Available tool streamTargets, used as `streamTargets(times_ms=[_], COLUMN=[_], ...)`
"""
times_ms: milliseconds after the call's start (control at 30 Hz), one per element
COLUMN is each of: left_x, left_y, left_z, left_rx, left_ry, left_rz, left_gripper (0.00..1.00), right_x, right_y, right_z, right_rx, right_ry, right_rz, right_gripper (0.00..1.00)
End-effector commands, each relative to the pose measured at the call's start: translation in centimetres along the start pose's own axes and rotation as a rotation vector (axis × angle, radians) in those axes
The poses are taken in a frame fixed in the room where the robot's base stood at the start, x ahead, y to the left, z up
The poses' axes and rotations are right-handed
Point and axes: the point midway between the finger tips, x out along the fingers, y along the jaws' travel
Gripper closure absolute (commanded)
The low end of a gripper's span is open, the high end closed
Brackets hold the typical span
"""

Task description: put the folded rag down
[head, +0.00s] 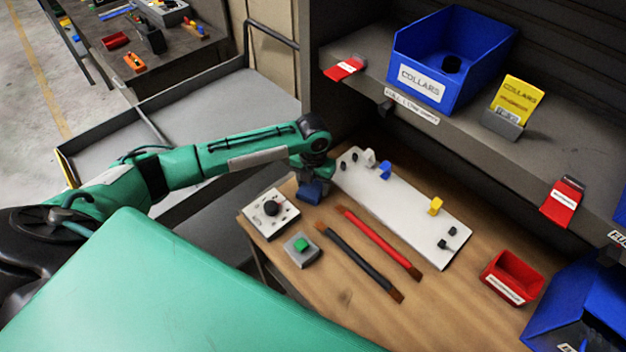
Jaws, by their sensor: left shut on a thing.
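The folded rag (311,193) is a small dark blue piece under my left gripper (316,174), at the far left corner of the wooden table (345,298). My left gripper is shut on the rag, and its fingers are mostly hidden by the wrist. I cannot tell whether the rag touches the table. My right gripper is not in view.
A white board (405,205) with small fittings lies right of the rag. A white box with a black knob (271,215), a green-button box (301,249), and red (380,243) and black (360,262) strips lie nearer. A red bin (512,277) stands right.

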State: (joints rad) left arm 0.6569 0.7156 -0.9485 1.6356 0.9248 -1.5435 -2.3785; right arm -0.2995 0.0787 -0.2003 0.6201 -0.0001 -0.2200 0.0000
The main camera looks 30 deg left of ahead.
Motion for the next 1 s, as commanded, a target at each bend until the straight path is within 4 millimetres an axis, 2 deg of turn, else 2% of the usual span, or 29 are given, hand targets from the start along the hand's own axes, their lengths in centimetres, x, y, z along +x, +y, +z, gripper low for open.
streamTargets(times_ms=[367, 400, 467, 500, 833, 1000], left_x=[0.5, 0.4, 0.4, 0.4, -0.1, -2.5], left_y=[-0.1, -0.1, -0.1, -0.1, 0.0, 0.0], left_z=[0.0, 0.0, 0.0, 0.0, 0.1, 0.1], left_rx=[0.001, 0.001, 0.001, 0.001, 0.001, 0.003], left_ry=[-0.001, -0.001, -0.001, -0.001, -0.002, -0.006], left_rz=[0.000, 0.000, 0.000, 0.000, 0.000, -0.001], left_gripper=[0.67, 0.34, 0.22, 0.20, 0.20, 0.20], right_x=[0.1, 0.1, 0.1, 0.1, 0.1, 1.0], right_y=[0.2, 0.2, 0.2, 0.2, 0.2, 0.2], right_z=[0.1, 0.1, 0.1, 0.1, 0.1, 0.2], right_rx=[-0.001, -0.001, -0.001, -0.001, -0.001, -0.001], right_ry=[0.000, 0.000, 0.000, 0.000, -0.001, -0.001], right_rz=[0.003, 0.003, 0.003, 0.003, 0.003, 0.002], right_gripper=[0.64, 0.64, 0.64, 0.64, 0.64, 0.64])
